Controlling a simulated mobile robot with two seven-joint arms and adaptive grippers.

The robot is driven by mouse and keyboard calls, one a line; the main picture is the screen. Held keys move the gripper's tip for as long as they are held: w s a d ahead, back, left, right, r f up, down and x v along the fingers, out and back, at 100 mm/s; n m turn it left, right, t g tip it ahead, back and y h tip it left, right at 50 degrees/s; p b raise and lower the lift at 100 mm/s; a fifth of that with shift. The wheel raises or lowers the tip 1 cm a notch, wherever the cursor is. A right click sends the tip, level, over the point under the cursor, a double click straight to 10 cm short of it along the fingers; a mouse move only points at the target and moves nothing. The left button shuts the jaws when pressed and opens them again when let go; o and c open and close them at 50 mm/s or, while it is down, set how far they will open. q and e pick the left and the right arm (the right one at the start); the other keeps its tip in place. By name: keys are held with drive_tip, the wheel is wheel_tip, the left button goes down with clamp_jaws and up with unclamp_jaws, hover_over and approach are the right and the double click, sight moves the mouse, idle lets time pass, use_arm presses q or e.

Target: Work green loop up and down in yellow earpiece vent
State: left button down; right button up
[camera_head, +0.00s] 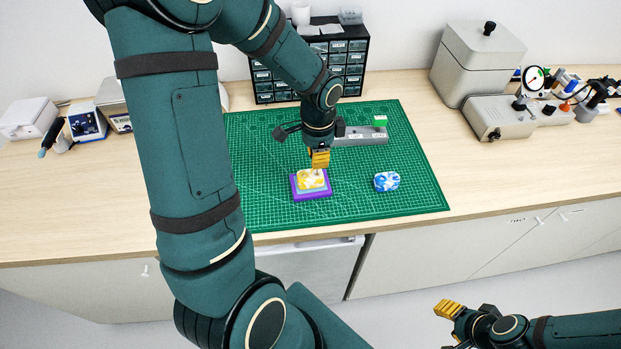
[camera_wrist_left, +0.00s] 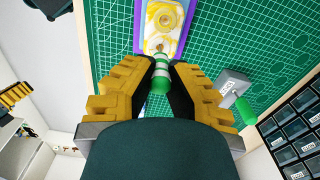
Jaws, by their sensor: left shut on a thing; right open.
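The yellow-and-white marbled earpiece (camera_head: 311,179) sits on a purple base (camera_head: 328,193) on the green cutting mat. It also shows at the top of the left wrist view (camera_wrist_left: 163,22). My left gripper (camera_head: 320,158) is directly above the earpiece, pointing down. In the left wrist view its yellow-padded fingers (camera_wrist_left: 161,88) are shut on a green-and-white tool handle (camera_wrist_left: 160,78), the green loop's handle. The handle points toward the earpiece. The loop tip and its contact with the vent are hidden. My right gripper (camera_head: 448,310) is open, low at the right, off the bench.
A blue-and-white earpiece (camera_head: 386,181) lies on the mat (camera_head: 415,190) to the right. Dark drawers (camera_head: 355,60) stand at the back. The mat's front right is clear.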

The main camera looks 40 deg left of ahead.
use_arm(q)
drive_tip(key=shift+f, duration=0.25)
drive_tip(key=shift+r, duration=0.4)
drive_tip(key=shift+r+p, duration=0.3)
drive_tip(key=shift+p, duration=0.1)
drive_tip(key=shift+f+b, duration=0.3)
drive_tip(key=shift+f, duration=0.1)
drive_tip(key=shift+f, duration=0.25)
drive_tip(key=shift+r, duration=0.25)
idle(0.4)
drive_tip(key=shift+r+p, duration=0.35)
drive_tip(key=shift+r, duration=0.05)
drive_tip(key=shift+f, duration=0.25)
idle(1.2)
drive_tip(key=shift+r, duration=0.3)
